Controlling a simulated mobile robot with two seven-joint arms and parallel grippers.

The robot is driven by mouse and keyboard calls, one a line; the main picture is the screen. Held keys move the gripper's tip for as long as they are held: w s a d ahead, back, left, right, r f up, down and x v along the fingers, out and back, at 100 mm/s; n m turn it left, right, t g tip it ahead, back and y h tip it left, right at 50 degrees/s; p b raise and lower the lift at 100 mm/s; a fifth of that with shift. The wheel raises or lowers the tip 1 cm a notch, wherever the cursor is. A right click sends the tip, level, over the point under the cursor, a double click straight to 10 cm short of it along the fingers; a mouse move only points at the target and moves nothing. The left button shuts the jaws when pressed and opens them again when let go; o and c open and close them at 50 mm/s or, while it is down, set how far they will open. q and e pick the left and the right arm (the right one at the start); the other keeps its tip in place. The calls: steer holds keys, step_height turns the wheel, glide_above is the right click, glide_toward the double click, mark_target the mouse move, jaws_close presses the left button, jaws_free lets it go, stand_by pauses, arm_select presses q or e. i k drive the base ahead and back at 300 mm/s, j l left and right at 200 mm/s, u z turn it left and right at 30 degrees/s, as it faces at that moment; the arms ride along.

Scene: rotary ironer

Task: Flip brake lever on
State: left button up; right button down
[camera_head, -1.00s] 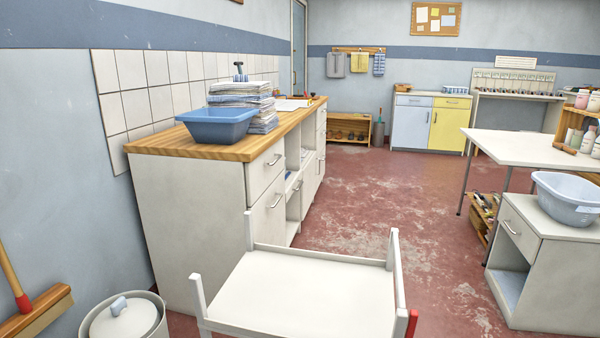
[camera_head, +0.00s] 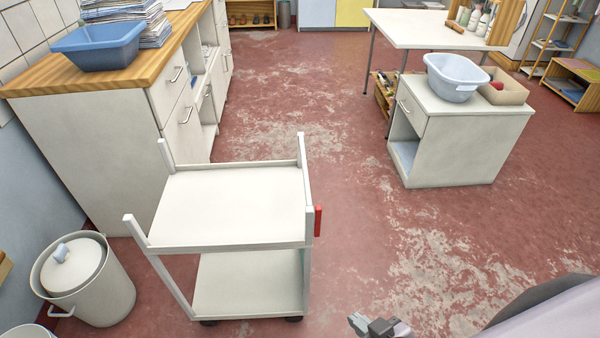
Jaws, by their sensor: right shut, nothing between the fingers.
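A white two-shelf cart (camera_head: 235,206) on dark castors stands on the red floor, left of centre. A small red lever (camera_head: 318,220) sits upright on the outside of its right side, by the near right post. My right gripper (camera_head: 358,322) shows at the bottom edge, right of the cart and apart from it. It is shut and empty. My left gripper is out of view.
A wood-topped counter (camera_head: 95,165) with a blue basin (camera_head: 100,45) stands behind the cart on the left. A lidded white bin (camera_head: 90,280) is left of the cart. A white cabinet (camera_head: 460,150) with a pale tub (camera_head: 456,75) stands right. Floor between is clear.

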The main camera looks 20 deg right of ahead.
mark_target(318, 209)
steer(key=k+l, duration=0.1)
steer(key=l, duration=1.1)
steer(key=l+u, duration=0.2)
steer(key=l, duration=0.75)
steer(key=i, duration=0.1)
